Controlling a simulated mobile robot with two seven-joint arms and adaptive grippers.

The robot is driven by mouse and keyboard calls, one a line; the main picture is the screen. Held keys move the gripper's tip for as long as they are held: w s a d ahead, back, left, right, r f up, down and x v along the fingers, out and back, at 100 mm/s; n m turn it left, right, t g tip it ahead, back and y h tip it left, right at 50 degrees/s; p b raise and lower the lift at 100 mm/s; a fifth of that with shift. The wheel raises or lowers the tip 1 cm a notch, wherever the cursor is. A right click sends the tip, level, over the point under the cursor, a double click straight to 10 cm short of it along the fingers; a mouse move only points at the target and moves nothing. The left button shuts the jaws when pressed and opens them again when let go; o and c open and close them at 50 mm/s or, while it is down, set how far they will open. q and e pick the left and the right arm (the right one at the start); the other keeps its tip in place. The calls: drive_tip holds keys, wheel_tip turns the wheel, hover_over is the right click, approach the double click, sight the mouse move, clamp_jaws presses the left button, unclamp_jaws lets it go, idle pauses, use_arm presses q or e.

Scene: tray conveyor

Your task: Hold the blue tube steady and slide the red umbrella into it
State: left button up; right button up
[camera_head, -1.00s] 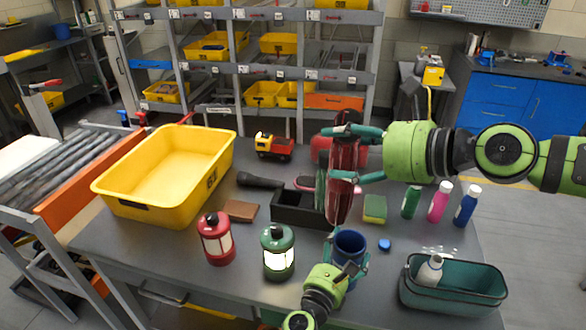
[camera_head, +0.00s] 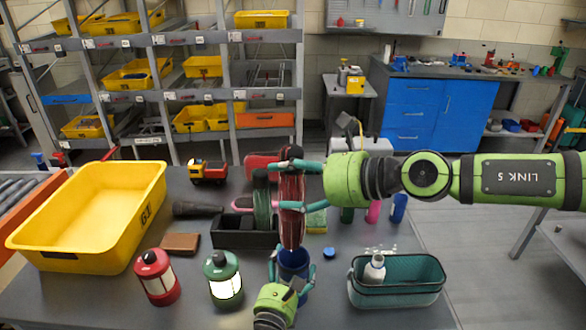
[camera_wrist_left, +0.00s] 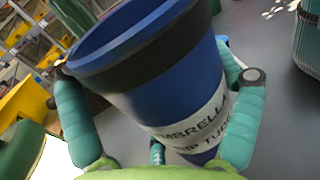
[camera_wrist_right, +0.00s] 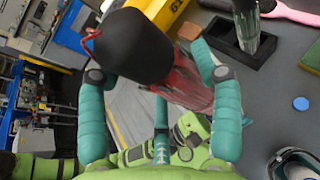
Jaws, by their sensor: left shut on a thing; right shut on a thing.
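The red umbrella (camera_head: 291,222) hangs upright in the head view, its lower end at the mouth of the blue tube (camera_head: 292,262). I cannot tell whether its tip is inside. My right gripper (camera_head: 291,187) is shut on the umbrella; the right wrist view shows its red body (camera_wrist_right: 188,85) and black end (camera_wrist_right: 130,45). My left gripper (camera_head: 292,270) is shut around the tube. The left wrist view shows the tube (camera_wrist_left: 170,85) between the fingers, with a dark band and a white label. Its inside is hidden there.
A yellow bin (camera_head: 150,225) stands at the left. A red lantern (camera_head: 157,278) and green lantern (camera_head: 223,278) stand left of the tube. A black box (camera_head: 235,235) lies behind it. A teal basket (camera_head: 400,298) with a white bottle (camera_head: 374,268) is at the right, past a blue cap (camera_head: 328,252).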

sight(301, 228)
drive_tip(key=shift+f, duration=5.4)
drive_tip(key=o, duration=1.8)
drive_tip(key=shift+f, duration=0.1)
drive_tip(key=v, duration=1.2)
